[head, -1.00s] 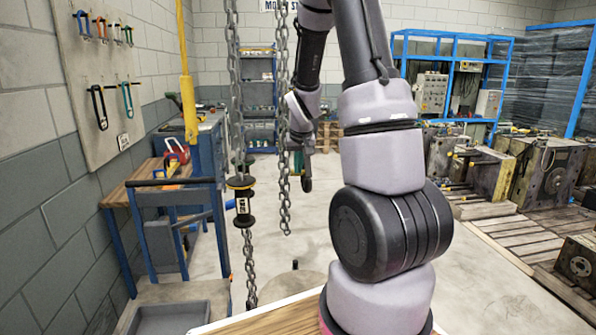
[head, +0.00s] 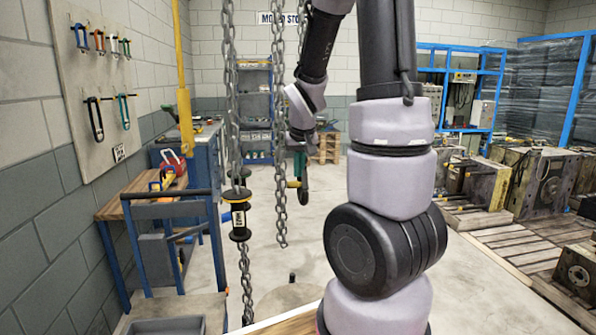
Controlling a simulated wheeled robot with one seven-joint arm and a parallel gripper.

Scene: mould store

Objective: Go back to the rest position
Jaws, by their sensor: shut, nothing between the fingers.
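My gripper (head: 303,185) hangs below my wrist near the middle of the head view, pointing down. It is small and dark in the picture and looks shut, with nothing seen between its fingers. It is in the air beside the right-hand hanging chain (head: 279,130) and appears apart from it. My own arm fills the middle right of the view and hides part of the floor and the store behind it.
A second chain (head: 231,90) carries a yellow-and-black pendant (head: 239,214). A blue trolley (head: 168,200) and a tool board (head: 95,80) stand left. Blue shelves (head: 255,110) stand at the back. Metal moulds (head: 543,183) sit on pallets at right. Open floor lies between.

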